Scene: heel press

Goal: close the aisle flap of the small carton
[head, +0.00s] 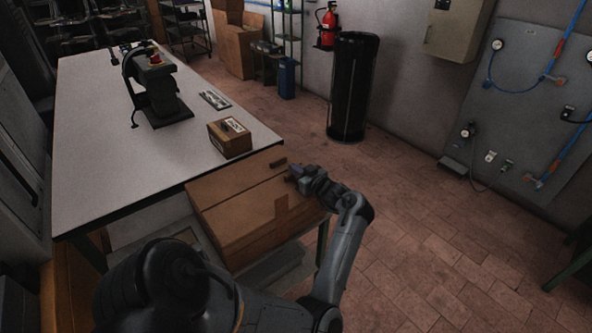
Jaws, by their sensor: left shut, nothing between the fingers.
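A brown cardboard carton (243,222) stands at the near end of the white table. Its top shows two panels divided by a long seam, with a darker patch on the nearer one. The far panel (232,182) has a small dark slot near its right end. I cannot tell how far each flap is raised. My left gripper (292,173) is shut and empty at the carton's right edge, near the right end of the seam; I cannot tell whether it touches the cardboard. My right gripper is not in view.
The white table (95,150) bears a dark press (160,98), a small brown box (230,140) and a flat labelled item (214,99). A black bin (352,85) stands by the wall. The tiled floor (440,240) to the right is clear.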

